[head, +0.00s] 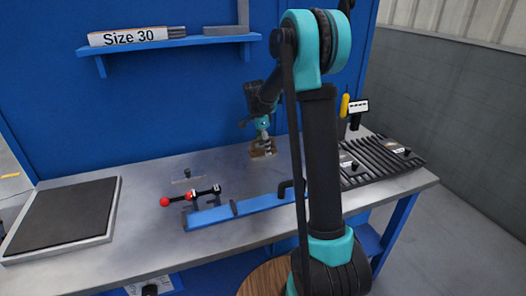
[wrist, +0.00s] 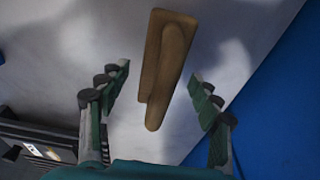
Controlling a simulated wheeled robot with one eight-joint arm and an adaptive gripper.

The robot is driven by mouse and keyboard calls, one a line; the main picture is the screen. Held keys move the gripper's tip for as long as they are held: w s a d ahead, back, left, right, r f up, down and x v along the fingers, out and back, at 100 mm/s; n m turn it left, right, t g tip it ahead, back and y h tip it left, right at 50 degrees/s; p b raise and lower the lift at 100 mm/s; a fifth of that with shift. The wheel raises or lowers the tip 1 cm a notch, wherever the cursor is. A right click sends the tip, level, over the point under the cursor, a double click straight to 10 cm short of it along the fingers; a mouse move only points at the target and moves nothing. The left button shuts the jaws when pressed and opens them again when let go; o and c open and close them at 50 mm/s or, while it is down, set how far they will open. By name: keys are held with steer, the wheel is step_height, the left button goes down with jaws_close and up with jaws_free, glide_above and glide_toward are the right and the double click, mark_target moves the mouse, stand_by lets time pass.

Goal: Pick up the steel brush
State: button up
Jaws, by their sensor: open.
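The steel brush (wrist: 166,62) shows in the wrist view as a brown wooden piece with a wide part at the top and a narrow rounded end lower down. No bristles can be made out. In the head view the brush (head: 263,150) is a small brown shape at the back of the grey workbench (head: 145,245), partly hidden by my gripper (head: 262,128). In the wrist view my gripper (wrist: 161,72) is open, one finger on each side of the brush. There is a visible gap on both sides, and neither finger appears to touch it.
A blue back panel (head: 140,105) stands close behind the brush. A blue bar (head: 235,209) and a red-knobbed tool (head: 190,196) lie nearer the front. A dark ribbed rack (head: 385,160) is at right, a dark-topped tray (head: 62,214) at left. A shelf (head: 165,45) hangs above.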

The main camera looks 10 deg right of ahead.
steer(key=shift+f, duration=0.3)
steer(key=shift+c, duration=0.4)
steer(key=c, duration=1.3)
steer(key=shift+r, duration=0.15)
step_height(320, 180, up, 20)
steer(key=shift+f, duration=0.1)
